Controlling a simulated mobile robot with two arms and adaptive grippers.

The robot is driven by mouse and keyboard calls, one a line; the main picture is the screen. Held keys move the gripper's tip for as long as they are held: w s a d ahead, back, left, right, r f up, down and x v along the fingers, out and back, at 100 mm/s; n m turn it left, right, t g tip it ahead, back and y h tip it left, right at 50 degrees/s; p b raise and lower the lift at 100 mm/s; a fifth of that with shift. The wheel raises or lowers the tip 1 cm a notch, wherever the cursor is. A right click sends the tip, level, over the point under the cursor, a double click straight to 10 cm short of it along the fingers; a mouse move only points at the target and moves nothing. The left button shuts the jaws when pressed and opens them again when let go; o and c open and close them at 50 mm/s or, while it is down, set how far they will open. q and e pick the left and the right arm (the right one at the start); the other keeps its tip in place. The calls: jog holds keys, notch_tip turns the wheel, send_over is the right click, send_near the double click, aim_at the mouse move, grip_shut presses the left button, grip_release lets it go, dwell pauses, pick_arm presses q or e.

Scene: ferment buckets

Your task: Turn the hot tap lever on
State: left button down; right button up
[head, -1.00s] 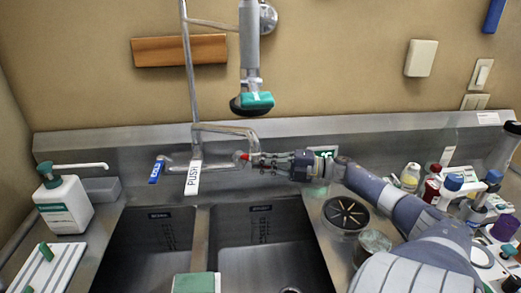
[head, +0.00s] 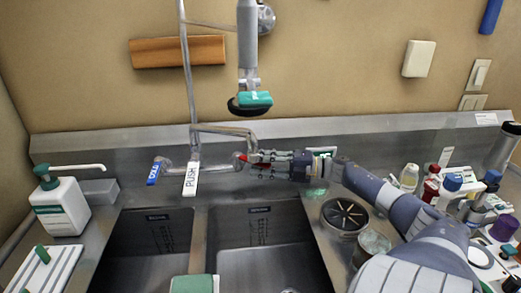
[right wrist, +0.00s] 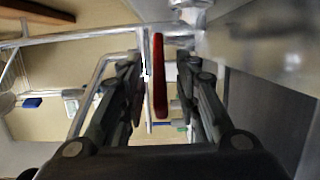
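The hot tap lever (head: 242,157) is red and sits at the right end of the tap body over the sink. In the right wrist view the red lever (right wrist: 160,78) stands upright between the two fingers. My right gripper (head: 256,161) reaches in from the right at the lever, its fingers partly covering it in the head view. In the wrist view the gripper (right wrist: 160,95) is open around the lever, with a gap on each side. The blue cold lever (head: 154,173) is at the tap's left end. My left gripper is not in view.
A white PUSH tag (head: 191,180) hangs from the tap. A spray head (head: 250,102) hangs above. A soap bottle (head: 61,207) stands left. Bottles (head: 431,190) crowd the right counter near my arm. The double sink (head: 265,240) lies below.

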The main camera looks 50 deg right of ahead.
jog(key=v, duration=1.2)
jog(key=shift+a, duration=0.1)
